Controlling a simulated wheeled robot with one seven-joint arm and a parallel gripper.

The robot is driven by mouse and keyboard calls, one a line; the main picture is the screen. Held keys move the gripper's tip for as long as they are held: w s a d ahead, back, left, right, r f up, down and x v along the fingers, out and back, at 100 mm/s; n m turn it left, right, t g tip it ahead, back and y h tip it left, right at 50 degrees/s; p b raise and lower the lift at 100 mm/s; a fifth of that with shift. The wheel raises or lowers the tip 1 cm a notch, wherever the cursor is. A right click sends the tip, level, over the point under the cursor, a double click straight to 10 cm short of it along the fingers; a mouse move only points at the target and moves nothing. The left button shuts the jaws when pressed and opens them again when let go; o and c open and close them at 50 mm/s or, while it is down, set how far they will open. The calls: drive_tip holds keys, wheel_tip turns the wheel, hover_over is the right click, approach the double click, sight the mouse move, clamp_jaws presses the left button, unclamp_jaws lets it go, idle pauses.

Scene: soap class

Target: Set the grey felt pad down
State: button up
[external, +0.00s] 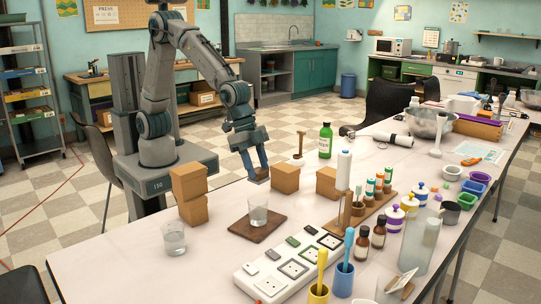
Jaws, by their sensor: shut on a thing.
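My gripper (256,170) points down above the table's back edge, just left of a tan block. It is shut on a small dull grey-brown piece, which I take for the grey felt pad (260,179). The fingers partly cover the piece, and it is too small to make out its shape. I cannot tell whether it touches the table (135,251) or hangs just above it.
Tan blocks stand near the gripper (286,178), to its right (327,183) and stacked at left (190,182). A glass (258,212) stands on a brown board (242,230); another glass (173,239) is at left. A white switch panel (265,284) lies in front. The front left table is clear.

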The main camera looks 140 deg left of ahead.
drive_tip(key=s+d+f+b, duration=0.1)
drive_tip(key=s+d+b, duration=0.25)
drive_tip(key=s, duration=0.35)
drive_tip(key=s+d+f+m+b, duration=0.15)
drive_tip(key=s+b, duration=0.25)
drive_tip(key=s, duration=0.4)
drive_tip(key=s+d+n+b, duration=0.1)
drive_tip(key=s+d+b, duration=0.25)
drive_tip(key=s, duration=0.35)
drive_tip(key=shift+m, duration=0.25)
drive_tip(key=w+a+f+b, duration=0.1)
drive_tip(key=a+f+b, duration=0.1)
drive_tip(key=a, duration=0.1)
drive_tip(key=w+a+f+b, duration=0.1)
drive_tip(key=a+f+b, duration=0.1)
drive_tip(key=a, duration=0.2)
drive_tip(key=w+a+f+b, duration=0.1)
drive_tip(key=a+f+b, duration=0.1)
drive_tip(key=a, duration=0.1)
drive_tip(key=shift+w+a+f, duration=0.3)
drive_tip(key=shift+f, duration=0.05)
drive_tip(key=shift+f+b, duration=1.75)
drive_tip(key=shift+f, duration=0.2)
drive_tip(key=shift+f, duration=0.1)
drive_tip(key=shift+f, duration=0.15)
drive_tip(key=o, duration=1)
